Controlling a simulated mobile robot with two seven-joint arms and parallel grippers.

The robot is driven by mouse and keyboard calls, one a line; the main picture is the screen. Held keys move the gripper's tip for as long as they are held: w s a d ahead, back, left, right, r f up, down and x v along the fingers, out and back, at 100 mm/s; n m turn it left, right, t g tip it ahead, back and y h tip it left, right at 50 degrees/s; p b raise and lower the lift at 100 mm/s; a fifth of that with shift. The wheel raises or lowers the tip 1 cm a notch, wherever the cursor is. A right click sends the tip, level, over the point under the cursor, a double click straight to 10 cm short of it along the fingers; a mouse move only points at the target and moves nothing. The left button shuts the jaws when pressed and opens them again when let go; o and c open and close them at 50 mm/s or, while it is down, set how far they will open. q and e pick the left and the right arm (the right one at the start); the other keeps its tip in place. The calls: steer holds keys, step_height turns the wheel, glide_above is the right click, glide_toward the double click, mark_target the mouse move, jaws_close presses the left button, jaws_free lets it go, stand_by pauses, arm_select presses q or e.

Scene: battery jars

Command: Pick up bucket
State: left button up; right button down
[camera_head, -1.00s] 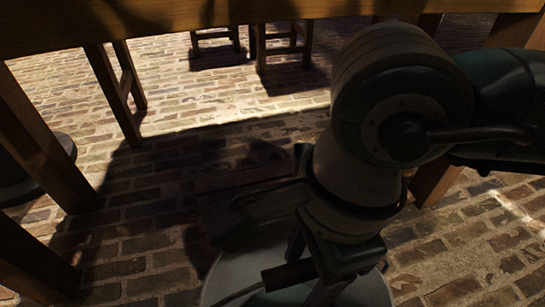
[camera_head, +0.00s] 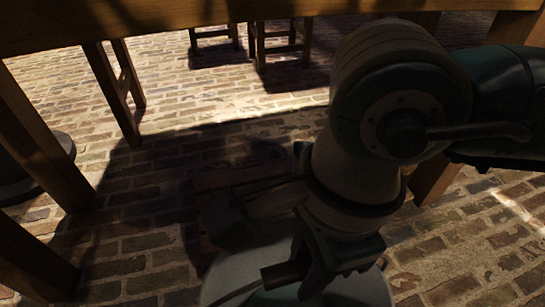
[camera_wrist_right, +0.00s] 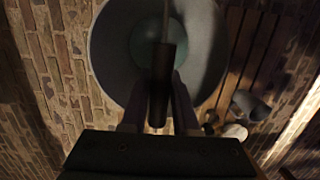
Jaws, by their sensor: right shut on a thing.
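A grey-white bucket (camera_head: 225,278) shows at the bottom edge of the head view, partly hidden by my right arm and cut off by the frame. In the right wrist view its round rim and shaded inside (camera_wrist_right: 205,45) fill the top middle. Its dark cylindrical handle grip (camera_wrist_right: 161,85) hangs on a thin wire bail. My right gripper (camera_head: 305,280) is over the bucket, shut on the handle grip; its two fingers (camera_wrist_right: 158,105) lie on either side of the grip in the wrist view. My left gripper is in neither view.
A wooden table edge (camera_head: 200,14) crosses the top, with wooden legs (camera_head: 112,95) at the left. A dark round object (camera_head: 40,165) stands at the left. Wooden slats (camera_wrist_right: 262,50) and a small grey object (camera_wrist_right: 250,105) lie beside the bucket. Brick floor is open ahead.

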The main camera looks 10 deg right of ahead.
stand_by(0.6)
steer(key=shift+w+a+r, duration=0.1)
steer(key=shift+r, duration=0.05)
steer(key=shift+r, duration=0.1)
